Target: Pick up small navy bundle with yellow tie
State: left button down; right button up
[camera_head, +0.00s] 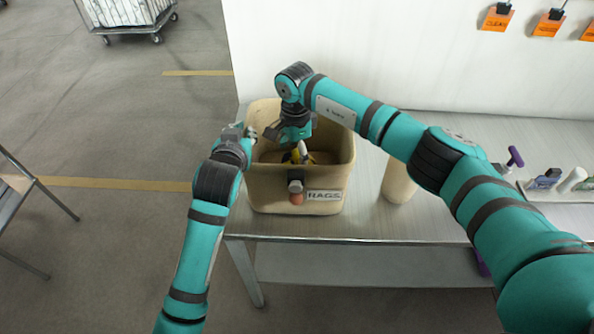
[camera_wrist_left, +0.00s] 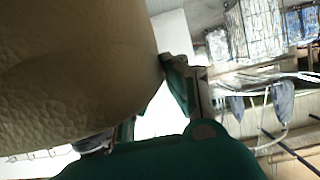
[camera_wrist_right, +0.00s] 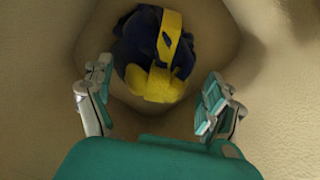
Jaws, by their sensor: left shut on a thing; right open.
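The small navy bundle with a yellow tie (camera_wrist_right: 152,60) lies at the bottom of a tan bin (camera_head: 258,190) marked RAGS. Only a little of the bundle, mostly yellow, shows in the head view (camera_head: 296,156). My right gripper (camera_wrist_right: 155,105) points down inside the bin with its fingers open, one on each side of the bundle's near end; contact cannot be told. In the head view my right gripper (camera_head: 289,146) partly covers the bundle. My left gripper (camera_head: 242,130) is shut on the bin's left rim. The bin's wall (camera_wrist_left: 70,65) fills much of the left wrist view.
The bin stands at the left end of a grey table (camera_head: 400,225). A tan container (camera_head: 398,185) stands to its right, under my right arm. Bottles (camera_head: 572,180) stand in a tray further right. The bin's walls surround my right gripper closely.

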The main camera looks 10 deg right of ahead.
jog(key=shift+f, duration=0.2)
jog(key=c, duration=1.8)
notch_tip(320, 180, up, 10)
jog(key=shift+r, duration=0.1)
pick_arm(q)
jog(key=c, duration=1.4)
grip_release()
jog(key=shift+o, duration=0.2)
jog(key=shift+s, duration=0.1)
